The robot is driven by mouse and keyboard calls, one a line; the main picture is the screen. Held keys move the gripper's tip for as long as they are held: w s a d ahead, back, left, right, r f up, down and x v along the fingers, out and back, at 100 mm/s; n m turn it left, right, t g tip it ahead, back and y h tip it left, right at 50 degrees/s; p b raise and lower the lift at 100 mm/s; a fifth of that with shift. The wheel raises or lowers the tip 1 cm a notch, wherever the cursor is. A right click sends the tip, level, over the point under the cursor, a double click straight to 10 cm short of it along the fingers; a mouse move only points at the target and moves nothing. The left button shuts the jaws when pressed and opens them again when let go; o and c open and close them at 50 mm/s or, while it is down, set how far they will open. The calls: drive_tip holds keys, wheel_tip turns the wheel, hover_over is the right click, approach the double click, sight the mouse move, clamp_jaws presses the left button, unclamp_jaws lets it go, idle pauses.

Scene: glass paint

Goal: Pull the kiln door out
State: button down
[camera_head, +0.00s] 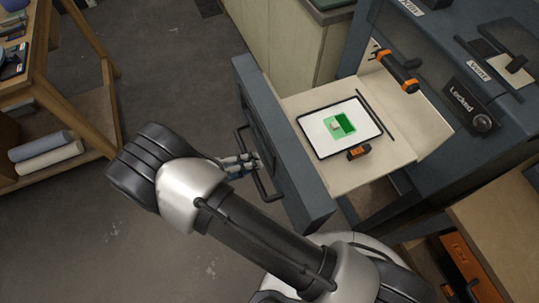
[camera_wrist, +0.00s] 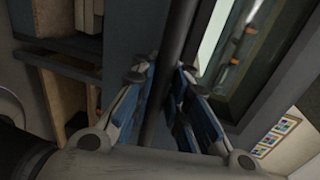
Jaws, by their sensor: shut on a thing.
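The kiln door (camera_head: 284,146) is a dark blue-grey front panel with a black bar handle (camera_head: 265,187). The door stands out from the kiln body (camera_head: 420,60), with a pale shelf (camera_head: 312,98) behind it. My gripper (camera_head: 240,164) reaches the handle from the left. In the wrist view my gripper (camera_wrist: 163,85) has its blue-padded fingers on both sides of the dark handle bar (camera_wrist: 172,40), shut on it. The fingers hide part of the handle.
On the shelf lie a black-framed white panel (camera_head: 318,135) with a green square, a small orange-black object (camera_head: 358,152) and a thin dark rod (camera_head: 375,116). A wooden rack (camera_head: 100,90) stands at left. Grey floor (camera_head: 185,75) is open between rack and door.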

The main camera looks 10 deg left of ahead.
drive_tip(key=shift+f+b+v, duration=0.15)
drive_tip(key=shift+v, duration=0.8)
drive_tip(key=shift+f+b+v, duration=0.1)
drive_tip(key=shift+b+v, duration=0.05)
drive_tip(key=shift+v, duration=0.75)
drive_tip(key=shift+a, duration=0.1)
drive_tip(key=c, duration=1.6)
unclamp_jaws()
drive_tip(key=v, duration=1.2)
